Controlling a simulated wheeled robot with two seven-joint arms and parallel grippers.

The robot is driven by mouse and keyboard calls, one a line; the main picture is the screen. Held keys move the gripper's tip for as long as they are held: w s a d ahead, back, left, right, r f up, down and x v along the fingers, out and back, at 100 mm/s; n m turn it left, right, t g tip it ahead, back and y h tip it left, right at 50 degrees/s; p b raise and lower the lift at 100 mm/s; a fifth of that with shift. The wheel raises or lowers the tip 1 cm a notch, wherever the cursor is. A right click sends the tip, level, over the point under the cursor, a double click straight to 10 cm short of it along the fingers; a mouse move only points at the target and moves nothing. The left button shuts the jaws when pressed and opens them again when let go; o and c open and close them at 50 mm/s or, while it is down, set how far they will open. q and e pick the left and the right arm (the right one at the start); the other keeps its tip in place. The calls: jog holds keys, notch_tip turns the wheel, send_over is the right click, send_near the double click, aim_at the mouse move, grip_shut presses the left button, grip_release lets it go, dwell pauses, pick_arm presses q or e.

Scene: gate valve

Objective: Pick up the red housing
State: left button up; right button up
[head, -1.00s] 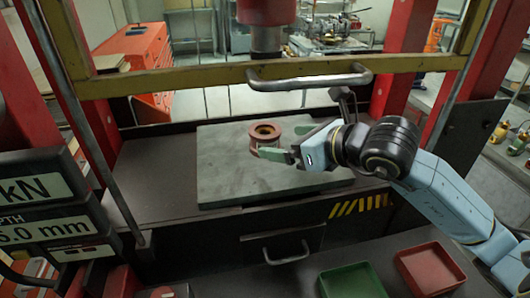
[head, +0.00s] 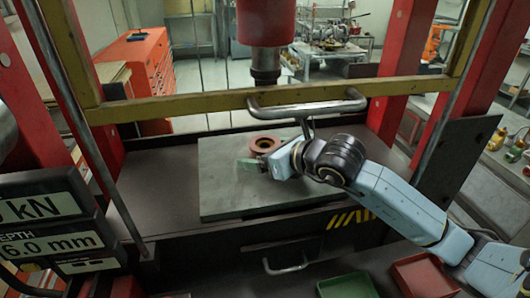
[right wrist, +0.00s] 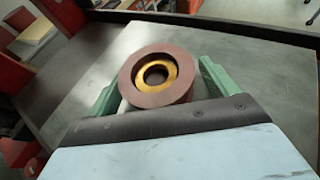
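The red housing (head: 266,143) stands upright on the grey plate (head: 222,190) in the press. It is a round, spool-like part with a dark red flange and a yellow ring inside its bore. In the right wrist view the housing (right wrist: 157,78) sits between the two green fingers of my right gripper (right wrist: 160,90). The fingers are spread, one on each side of the flange; the lower body is hidden. In the head view my right gripper (head: 262,164) is low over the plate at the near side of the housing. My left gripper is not in view.
The press ram (head: 265,60) hangs above and behind the housing. A yellow crossbar (head: 190,105) with a metal handle (head: 307,105) spans the front, above my right arm. A green tray (head: 347,286) and a red tray (head: 424,275) lie at the front.

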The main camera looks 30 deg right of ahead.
jog(key=c, duration=1.7)
jog(key=shift+r, duration=0.2)
jog(key=shift+c, duration=0.3)
